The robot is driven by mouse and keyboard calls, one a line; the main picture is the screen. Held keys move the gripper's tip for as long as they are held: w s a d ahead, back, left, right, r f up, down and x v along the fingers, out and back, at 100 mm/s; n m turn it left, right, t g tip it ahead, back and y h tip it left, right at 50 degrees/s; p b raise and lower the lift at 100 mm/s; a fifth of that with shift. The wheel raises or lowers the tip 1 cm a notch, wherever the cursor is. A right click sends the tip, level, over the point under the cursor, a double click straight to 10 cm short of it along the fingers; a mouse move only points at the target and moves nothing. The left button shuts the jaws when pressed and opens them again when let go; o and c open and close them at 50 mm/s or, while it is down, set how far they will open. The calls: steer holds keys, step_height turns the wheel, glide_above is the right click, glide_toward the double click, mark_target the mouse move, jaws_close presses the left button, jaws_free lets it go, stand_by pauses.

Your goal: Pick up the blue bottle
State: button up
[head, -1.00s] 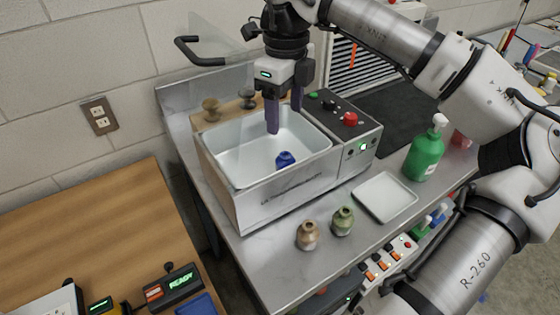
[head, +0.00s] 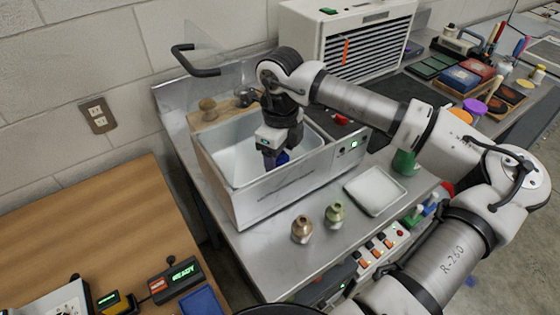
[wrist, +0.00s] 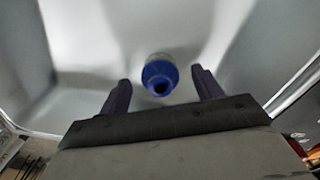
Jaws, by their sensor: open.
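The blue bottle (wrist: 160,76) stands in the white basin (wrist: 75,118), its dark round mouth facing the wrist camera. My gripper (wrist: 160,88) is open, with one finger on each side of the bottle in that view and a gap on both sides. In the head view my gripper (head: 274,158) reaches down inside the basin (head: 219,162). A bit of the blue bottle (head: 283,158) shows beside the fingers, and the rest of it is hidden by them and by the basin wall.
A brown bottle (head: 302,229) and a green bottle (head: 335,213) stand on the metal bench in front of the basin. A white tray (head: 375,190) lies to their right, near a green dispenser (head: 404,162). A clear shield with a black handle (head: 193,59) rises behind the basin.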

steer(key=c, duration=1.3)
steer(key=shift+o, duration=0.2)
steer(key=shift+r, duration=0.1)
